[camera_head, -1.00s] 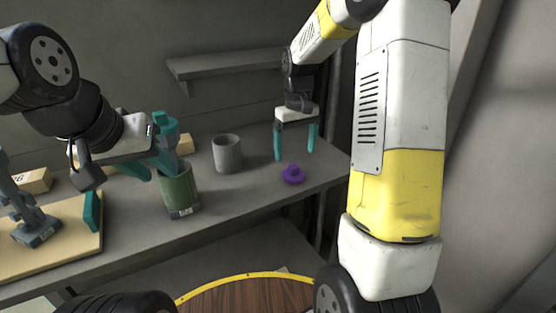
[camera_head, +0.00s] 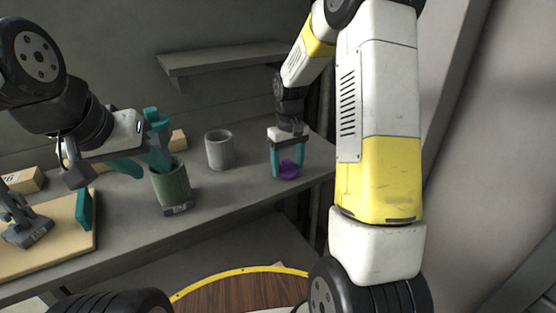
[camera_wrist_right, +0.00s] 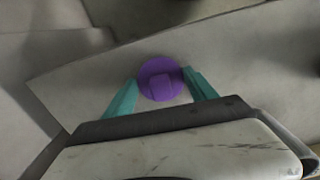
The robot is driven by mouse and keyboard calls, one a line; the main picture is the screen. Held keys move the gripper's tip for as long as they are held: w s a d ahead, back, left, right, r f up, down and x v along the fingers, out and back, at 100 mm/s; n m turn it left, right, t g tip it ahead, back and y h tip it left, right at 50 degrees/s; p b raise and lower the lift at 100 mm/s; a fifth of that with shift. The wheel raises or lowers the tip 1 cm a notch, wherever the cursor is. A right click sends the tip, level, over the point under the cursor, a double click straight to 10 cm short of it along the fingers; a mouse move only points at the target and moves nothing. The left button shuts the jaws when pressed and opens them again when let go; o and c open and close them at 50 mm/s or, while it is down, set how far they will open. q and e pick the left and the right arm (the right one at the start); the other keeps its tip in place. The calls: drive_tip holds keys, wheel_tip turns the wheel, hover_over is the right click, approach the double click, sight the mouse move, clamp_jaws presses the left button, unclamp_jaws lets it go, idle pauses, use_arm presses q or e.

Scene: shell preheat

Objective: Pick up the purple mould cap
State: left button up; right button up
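The purple mould cap (camera_head: 289,170) lies on the grey worktop near its right end. It is round with a small raised knob, clearest in the right wrist view (camera_wrist_right: 160,80). My right gripper (camera_head: 287,174) is lowered over it, pointing down.
A grey cup (camera_head: 219,150) stands between the green cup and the purple cap. A tan board (camera_head: 60,250) with a grey device (camera_head: 25,228) is at the left. A grey shelf (camera_head: 215,63) hangs on the wall. The worktop's front edge is close to the cap.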

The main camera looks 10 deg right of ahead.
drive_tip(key=c, duration=0.8)
drive_tip(key=shift+r, duration=0.15)
